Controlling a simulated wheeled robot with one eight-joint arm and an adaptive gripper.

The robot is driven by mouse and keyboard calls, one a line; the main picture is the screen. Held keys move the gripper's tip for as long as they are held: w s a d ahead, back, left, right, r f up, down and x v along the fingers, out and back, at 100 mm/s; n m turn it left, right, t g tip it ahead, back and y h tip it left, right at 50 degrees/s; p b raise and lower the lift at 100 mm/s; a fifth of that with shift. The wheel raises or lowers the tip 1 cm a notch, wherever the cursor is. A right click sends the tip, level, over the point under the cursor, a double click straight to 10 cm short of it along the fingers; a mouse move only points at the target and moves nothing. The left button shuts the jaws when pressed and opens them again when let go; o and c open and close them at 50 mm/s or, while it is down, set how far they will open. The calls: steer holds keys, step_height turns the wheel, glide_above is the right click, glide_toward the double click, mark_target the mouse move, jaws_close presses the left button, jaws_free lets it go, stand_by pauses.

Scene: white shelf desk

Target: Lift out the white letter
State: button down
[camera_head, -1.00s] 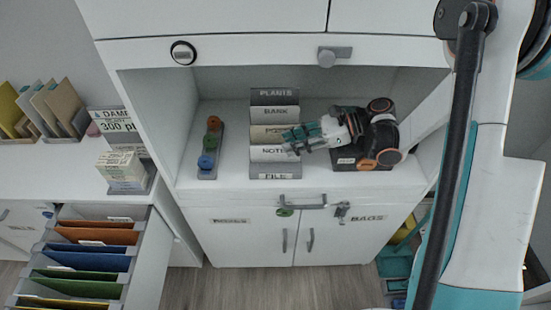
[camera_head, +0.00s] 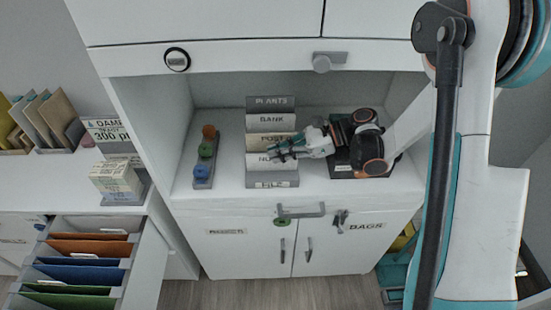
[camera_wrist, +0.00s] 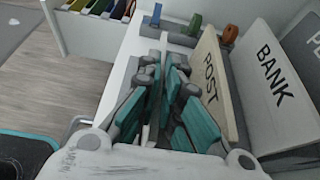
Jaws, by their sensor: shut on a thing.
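The letter rack (camera_head: 274,184) stands on the shelf, its grey front plate marked FILE. Behind that plate is a white letter (camera_head: 260,163), its label partly covered and reading "NO". Further back are the cream POST letter (camera_head: 272,139), the white BANK letter (camera_head: 271,120) and a grey PLANTS plate (camera_head: 270,102). My gripper (camera_head: 274,153) reaches in from the right and is shut on the front white letter at its upper edge. In the wrist view my gripper (camera_wrist: 162,88) has its teal fingers close together beside the POST letter (camera_wrist: 212,85). The held letter is mostly hidden there.
A dark block (camera_head: 338,166) is right, under my wrist. An open drawer (camera_head: 138,262) with coloured folders is lower left. The cabinet ceiling and side walls bound the niche.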

steer(key=shift+r, duration=0.5)
steer(key=s+r, duration=0.2)
steer(key=s, duration=1.6)
steer(key=shift+a+r+b, duration=0.25)
steer(key=shift+a+b, duration=0.05)
steer(key=shift+b, duration=0.1)
steer(key=shift+r, duration=0.1)
step_height(320, 180, up, 2)
steer(key=shift+r+p, duration=0.15)
steer(key=shift+p, duration=0.8)
